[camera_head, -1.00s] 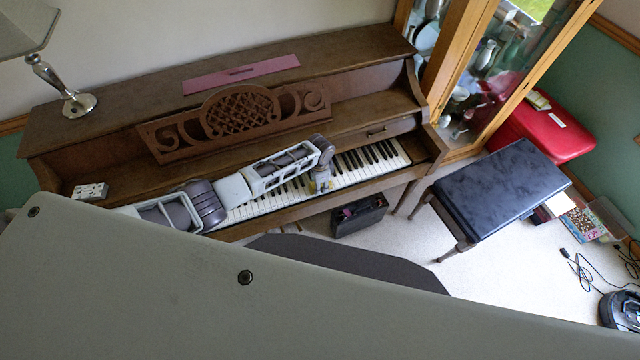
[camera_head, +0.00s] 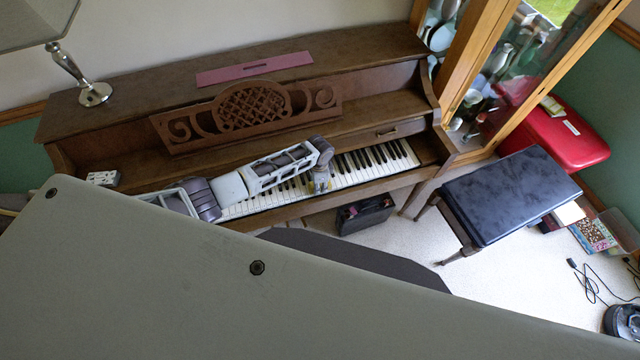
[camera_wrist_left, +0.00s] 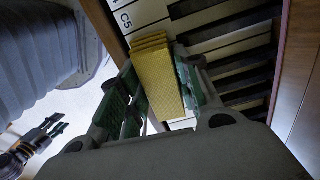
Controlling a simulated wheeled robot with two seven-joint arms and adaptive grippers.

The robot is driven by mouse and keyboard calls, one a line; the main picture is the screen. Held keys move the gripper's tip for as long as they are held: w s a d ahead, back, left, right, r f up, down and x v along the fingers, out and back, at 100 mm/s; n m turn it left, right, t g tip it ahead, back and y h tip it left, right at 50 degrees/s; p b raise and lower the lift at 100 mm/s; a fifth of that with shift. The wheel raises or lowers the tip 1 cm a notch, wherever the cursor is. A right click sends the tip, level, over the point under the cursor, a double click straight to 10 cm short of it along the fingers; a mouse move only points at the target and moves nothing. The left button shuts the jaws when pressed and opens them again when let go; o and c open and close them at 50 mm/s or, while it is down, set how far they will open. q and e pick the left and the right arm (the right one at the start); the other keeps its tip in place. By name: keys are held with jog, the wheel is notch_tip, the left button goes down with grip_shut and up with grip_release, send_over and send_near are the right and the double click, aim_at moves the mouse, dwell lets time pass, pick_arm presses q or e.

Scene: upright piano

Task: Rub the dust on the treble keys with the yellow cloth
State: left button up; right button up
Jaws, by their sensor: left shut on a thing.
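My left gripper (camera_head: 318,187) points down at the piano keys (camera_head: 365,163), right of the keyboard's middle. In the left wrist view its green-padded fingers (camera_wrist_left: 155,100) are shut on the folded yellow cloth (camera_wrist_left: 153,65). The cloth's far end lies over or against the white keys (camera_wrist_left: 147,14), beside a key marked C5; I cannot tell how firmly it touches. No dust can be made out on the keys.
The upright piano (camera_head: 370,72) has a carved music stand (camera_head: 245,110) above the keys. A lamp (camera_head: 95,93) stands on its left end. A black bench (camera_head: 510,195) and a glass cabinet (camera_head: 455,85) stand to the right. A dark case (camera_head: 365,213) sits below the keyboard.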

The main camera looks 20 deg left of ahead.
pick_arm(q)
jog(key=shift+r, duration=3)
jog(key=shift+r, duration=1.5)
pick_arm(e)
jog(key=shift+s, duration=0.2)
pick_arm(q)
jog(key=shift+f+b, duration=1.75)
jog(key=shift+f, duration=1.8)
pick_arm(e)
jog(key=s+a+f+g, duration=0.1)
jog(key=s+a+f, duration=0.2)
jog(key=s+f, duration=0.3)
jog(key=shift+s+a+f, duration=0.15)
jog(key=shift+s+a, duration=0.1)
jog(key=shift+s, duration=1.1)
pick_arm(q)
jog(key=shift+f+b, duration=0.4)
jog(key=shift+f, duration=0.35)
pick_arm(e)
jog(key=shift+f, duration=0.4)
